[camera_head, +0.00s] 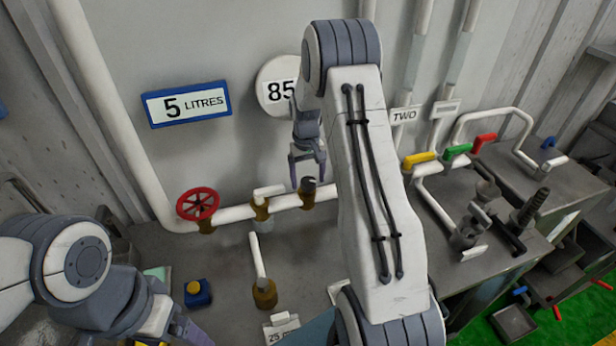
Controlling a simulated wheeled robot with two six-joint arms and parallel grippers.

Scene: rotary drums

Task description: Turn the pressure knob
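A small dark knob (309,184) sits on top of a brass fitting on the white horizontal pipe, and I take it to be the pressure knob. My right gripper (308,178) points down at it from the wall side of the arm. Its two fingers are spread, with the knob's top between or just below the tips; I cannot tell whether they touch it. A round gauge sign (279,88) reading "85" is on the wall, partly hidden by my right arm. My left gripper (182,330) is low at the left, cut by the bottom edge, its opening unclear.
A red handwheel (198,204) and a white-handled valve (260,205) are on the same pipe, left of the knob. A blue "5 LITRES" sign (186,104) hangs above. A blue box with a yellow button (197,292) is on the bench. Coloured levers (458,151) stand at right.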

